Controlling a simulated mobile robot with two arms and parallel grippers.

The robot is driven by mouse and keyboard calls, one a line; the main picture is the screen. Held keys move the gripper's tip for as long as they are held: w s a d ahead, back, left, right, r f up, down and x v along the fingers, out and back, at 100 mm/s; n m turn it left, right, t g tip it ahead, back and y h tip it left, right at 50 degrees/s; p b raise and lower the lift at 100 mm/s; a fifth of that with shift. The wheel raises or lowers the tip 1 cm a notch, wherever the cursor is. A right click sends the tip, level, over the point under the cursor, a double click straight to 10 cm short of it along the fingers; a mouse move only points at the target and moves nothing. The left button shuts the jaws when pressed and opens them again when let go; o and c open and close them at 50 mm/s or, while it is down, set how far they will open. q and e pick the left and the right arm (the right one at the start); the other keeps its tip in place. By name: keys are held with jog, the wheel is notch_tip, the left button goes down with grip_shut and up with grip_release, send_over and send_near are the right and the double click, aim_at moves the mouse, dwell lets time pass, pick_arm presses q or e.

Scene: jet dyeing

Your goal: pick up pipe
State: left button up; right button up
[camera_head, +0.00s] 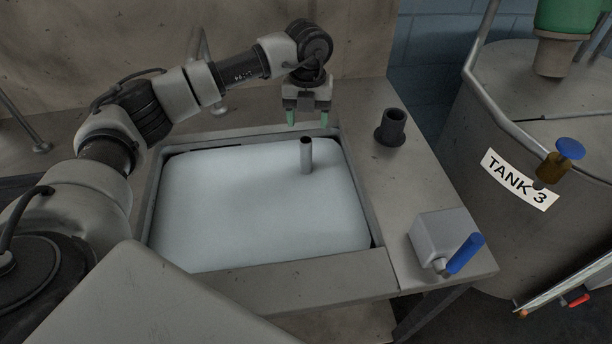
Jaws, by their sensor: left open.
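A short grey pipe (306,157) stands upright in the pale surface of a sunken basin (376,214), towards its back right. Its lower end meets the pale surface, and I cannot tell how far it goes below. My left gripper (307,119) points down with its two green-tipped fingers apart and nothing between them. In the picture it is just above and behind the pipe's top, not touching it as far as I can see. My right gripper is not in view.
A dark hollow cylinder (391,127) stands on the bench right of the basin. A grey box (437,236) with a blue handle (465,254) sits at the front right corner. A large tank (500,130) labelled TANK 3 stands beyond. A wall rises behind the bench.

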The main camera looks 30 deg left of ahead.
aim_at(306, 150)
pick_arm(q)
notch_tip(306, 150, down, 4)
jog(key=shift+f+p, duration=0.25)
jog(key=shift+p, duration=0.05)
jog(key=shift+s+a+f+p, duration=0.1)
jog(key=shift+f+p, duration=0.25)
jog(key=shift+f, duration=1)
jog(key=shift+a+f+p, duration=0.1)
jog(key=shift+f+p, duration=0.2)
jog(key=shift+f, duration=1.05)
jog(key=shift+r, duration=0.1)
grip_shut()
